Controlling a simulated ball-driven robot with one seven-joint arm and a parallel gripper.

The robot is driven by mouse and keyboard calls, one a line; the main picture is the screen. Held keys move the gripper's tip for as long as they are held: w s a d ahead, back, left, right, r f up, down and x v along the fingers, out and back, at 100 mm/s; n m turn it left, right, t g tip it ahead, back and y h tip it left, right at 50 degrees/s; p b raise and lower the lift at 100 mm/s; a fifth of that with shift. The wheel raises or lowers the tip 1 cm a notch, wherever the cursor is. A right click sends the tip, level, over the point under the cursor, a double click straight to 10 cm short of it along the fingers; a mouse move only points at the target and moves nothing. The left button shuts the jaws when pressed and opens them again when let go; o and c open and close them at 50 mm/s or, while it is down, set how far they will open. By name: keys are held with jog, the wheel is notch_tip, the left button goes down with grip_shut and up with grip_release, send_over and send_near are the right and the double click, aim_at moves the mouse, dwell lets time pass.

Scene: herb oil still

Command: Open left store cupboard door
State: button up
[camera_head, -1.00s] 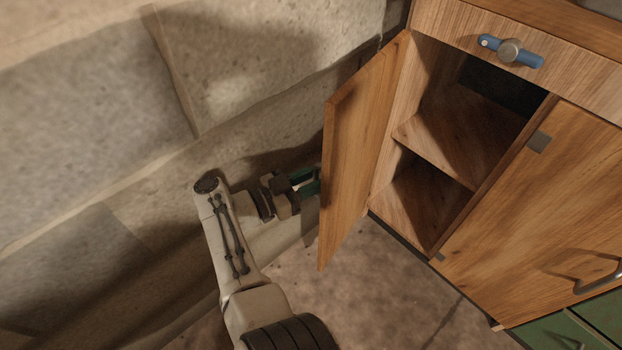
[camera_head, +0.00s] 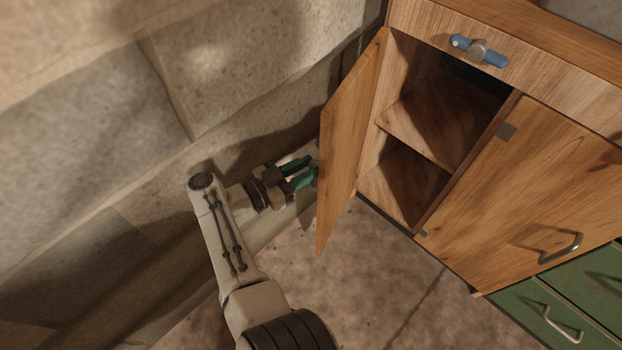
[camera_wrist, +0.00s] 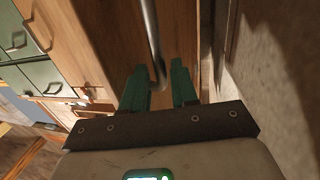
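The left store cupboard door (camera_head: 350,135) is a wooden panel that stands wide open, swung out to the left of its compartment. Its outer face is turned away in the head view, so its handle is hidden there. In the wrist view the grey bar handle (camera_wrist: 151,35) runs down the door's face and its lower end shows between my fingers. My gripper (camera_head: 312,174) is beside the outer face, its green fingers pointing at the door. The fingers (camera_wrist: 160,85) are apart, with a visible gap between each and the handle.
The open compartment shows a shelf (camera_head: 420,130). The closed right door (camera_head: 520,190) has a metal handle (camera_head: 562,250), with green drawers (camera_head: 545,315) beyond. A stone wall (camera_head: 90,130) rises close behind my arm.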

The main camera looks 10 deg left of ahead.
jog(key=s+d+r+p, duration=0.3)
jog(key=s+r+p, duration=0.6)
jog(key=s+p, duration=0.2)
jog(key=shift+s+r+p, duration=0.3)
jog(key=shift+r+p, duration=0.05)
jog(key=shift+p, duration=0.7)
jog(key=shift+c, duration=0.5)
